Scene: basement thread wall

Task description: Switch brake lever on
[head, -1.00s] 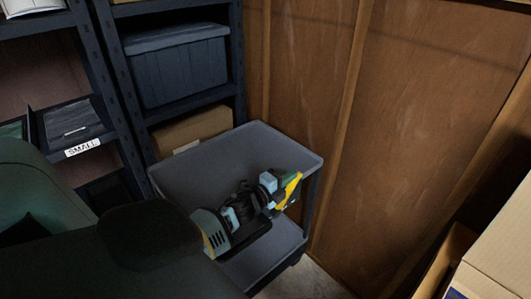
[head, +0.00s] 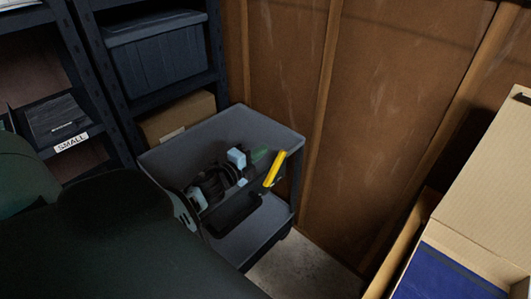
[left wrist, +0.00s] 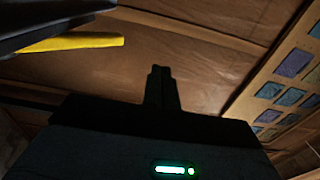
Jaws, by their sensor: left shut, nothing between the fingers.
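My left gripper (left wrist: 160,70) is shut and empty, apart from the bar in that picture. My right gripper is out of view.
The grey cart (head: 282,132) stands against a brown wooden wall (head: 290,70). Shelves with a dark bin (head: 160,55) and a cardboard box (head: 180,113) are behind it at left. An open cardboard box (head: 480,205) stands at right. Bare floor (head: 300,270) shows between.

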